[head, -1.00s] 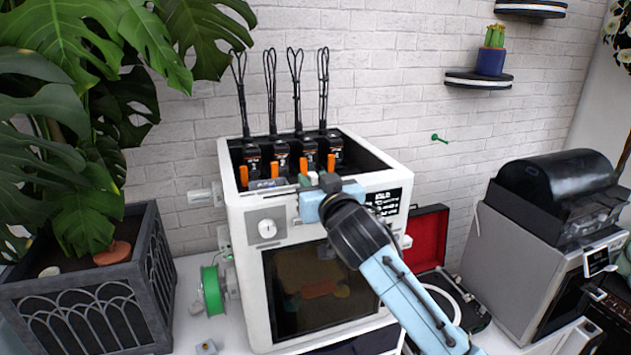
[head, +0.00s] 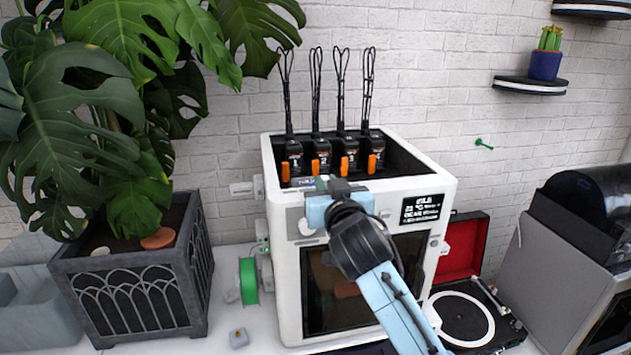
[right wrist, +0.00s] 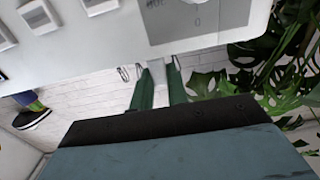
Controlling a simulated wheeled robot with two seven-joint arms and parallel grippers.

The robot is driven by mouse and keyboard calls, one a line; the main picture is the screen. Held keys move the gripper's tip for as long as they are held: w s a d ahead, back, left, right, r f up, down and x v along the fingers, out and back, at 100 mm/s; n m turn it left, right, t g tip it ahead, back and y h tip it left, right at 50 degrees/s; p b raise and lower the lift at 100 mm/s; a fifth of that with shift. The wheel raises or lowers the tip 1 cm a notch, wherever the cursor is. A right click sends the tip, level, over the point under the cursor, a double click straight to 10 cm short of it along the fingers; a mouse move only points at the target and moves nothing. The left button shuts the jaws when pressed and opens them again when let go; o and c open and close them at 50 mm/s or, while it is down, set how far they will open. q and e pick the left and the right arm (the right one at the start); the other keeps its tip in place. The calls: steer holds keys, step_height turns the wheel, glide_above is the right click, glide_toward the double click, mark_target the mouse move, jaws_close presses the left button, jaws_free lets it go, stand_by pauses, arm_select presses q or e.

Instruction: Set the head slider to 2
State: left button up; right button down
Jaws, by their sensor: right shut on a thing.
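The white machine (head: 285,270) has several tool heads in its open top, numbered from 1 at the left; head 2 (head: 322,160) is second from the left. A grey label strip (head: 303,183) lies at the front top edge, partly covered by my gripper. My right gripper (head: 322,184) is at that edge, roughly below head 2, shut on the head slider. My left gripper is not in view.
A display (head: 423,208) is on the machine's front, right of my arm. A record player (head: 465,315) with a red lid and a grey appliance (head: 575,255) are at right.

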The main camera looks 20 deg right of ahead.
steer(key=shift+d, duration=0.15)
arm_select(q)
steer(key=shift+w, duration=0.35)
arm_select(e)
steer(key=c, duration=1.4)
jaws_free()
steer(key=shift+o, duration=0.2)
